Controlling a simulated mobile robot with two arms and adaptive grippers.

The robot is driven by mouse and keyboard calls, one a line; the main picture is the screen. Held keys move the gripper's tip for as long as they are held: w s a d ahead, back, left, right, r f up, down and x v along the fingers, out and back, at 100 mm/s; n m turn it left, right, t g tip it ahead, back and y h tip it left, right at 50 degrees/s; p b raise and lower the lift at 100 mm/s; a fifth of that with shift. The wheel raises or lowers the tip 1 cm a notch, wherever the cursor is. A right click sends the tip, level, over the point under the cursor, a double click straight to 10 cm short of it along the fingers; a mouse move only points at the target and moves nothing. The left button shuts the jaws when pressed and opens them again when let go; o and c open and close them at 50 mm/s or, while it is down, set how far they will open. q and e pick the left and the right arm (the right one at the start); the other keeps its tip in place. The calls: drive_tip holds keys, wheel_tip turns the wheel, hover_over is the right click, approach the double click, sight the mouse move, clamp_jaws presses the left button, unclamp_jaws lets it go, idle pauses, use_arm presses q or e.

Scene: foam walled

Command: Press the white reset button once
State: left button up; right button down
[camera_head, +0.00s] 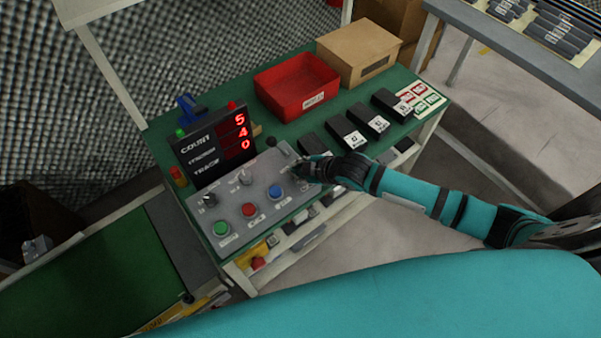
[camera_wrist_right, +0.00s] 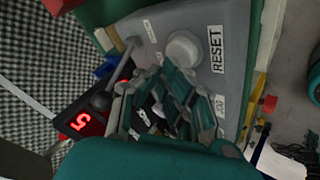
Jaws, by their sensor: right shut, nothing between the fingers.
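The white reset button (camera_wrist_right: 185,49) is a round cap on the grey control panel (camera_head: 238,210), beside a label reading RESET (camera_wrist_right: 216,50). My right gripper (camera_head: 304,170) is shut and empty over the panel's right end, and it mostly hides the button in the head view. In the right wrist view the gripper's fingers (camera_wrist_right: 163,80) point at the panel, with their tips just below the button in the picture. I cannot tell whether they touch it. My left gripper is not in view.
Green (camera_head: 222,228), red (camera_head: 249,210) and blue (camera_head: 275,192) buttons sit left of my gripper. A lever with a dark knob (camera_head: 271,142) stands close to it. A count display (camera_head: 212,145) stands behind the panel. A red bin (camera_head: 296,86) and several black blocks are farther back.

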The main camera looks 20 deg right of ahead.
drive_tip(key=shift+f, duration=0.55)
idle(0.5)
drive_tip(key=shift+r, duration=0.1)
drive_tip(key=shift+r+p, duration=0.85)
drive_tip(key=shift+r, duration=0.05)
wheel_tip(320, 180, up, 5)
drive_tip(key=p, duration=0.5)
idle(0.4)
idle(0.4)
